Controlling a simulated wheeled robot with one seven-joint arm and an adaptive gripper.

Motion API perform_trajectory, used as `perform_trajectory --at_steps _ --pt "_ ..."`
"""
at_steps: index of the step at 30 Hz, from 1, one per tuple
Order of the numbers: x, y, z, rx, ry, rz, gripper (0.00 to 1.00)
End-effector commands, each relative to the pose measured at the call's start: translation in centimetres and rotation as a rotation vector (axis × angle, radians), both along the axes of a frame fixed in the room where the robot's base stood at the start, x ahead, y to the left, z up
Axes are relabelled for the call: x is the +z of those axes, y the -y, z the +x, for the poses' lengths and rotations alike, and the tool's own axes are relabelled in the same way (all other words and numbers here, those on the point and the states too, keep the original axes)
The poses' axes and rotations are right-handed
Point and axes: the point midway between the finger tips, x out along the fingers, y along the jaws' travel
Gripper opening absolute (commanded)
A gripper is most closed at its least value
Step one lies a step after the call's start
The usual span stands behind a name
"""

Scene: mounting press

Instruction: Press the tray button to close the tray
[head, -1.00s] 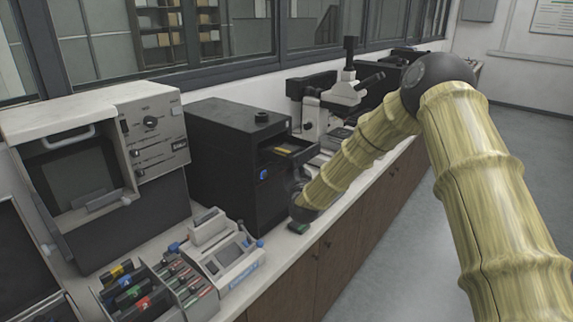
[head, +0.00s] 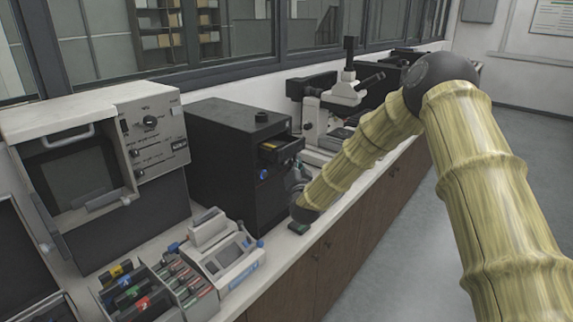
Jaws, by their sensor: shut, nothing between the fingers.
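The mounting press is a black box-shaped machine (head: 215,150) on the counter, with a round black knob on top. Its dark tray (head: 285,152) sticks out a little from the upper front, with a yellowish piece inside. A blue button (head: 263,174) is on the front below the tray. My gripper (head: 292,178) is grey, small in the picture and shut, close to the press front just right of the blue button. My arm partly hides it. I cannot tell whether its tips touch the press.
A beige and grey machine (head: 150,130) stands left of the press. A small grey device with a screen (head: 228,258) and a rack of coloured items (head: 150,285) are in front. A microscope (head: 345,95) stands behind my arm. The floor at right is clear.

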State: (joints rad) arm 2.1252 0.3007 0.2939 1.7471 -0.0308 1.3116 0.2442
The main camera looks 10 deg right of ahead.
Motion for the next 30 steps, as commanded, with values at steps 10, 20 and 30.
perform_trajectory --at_steps 10,20,30 --pt "0.1 0.6 -0.7 -0.001 0.002 0.001 0.00" --pt "0.0 1.2 -1.4 -0.002 0.001 0.001 0.00" --pt "0.0 2.7 -3.4 -0.001 0.000 0.001 0.00"
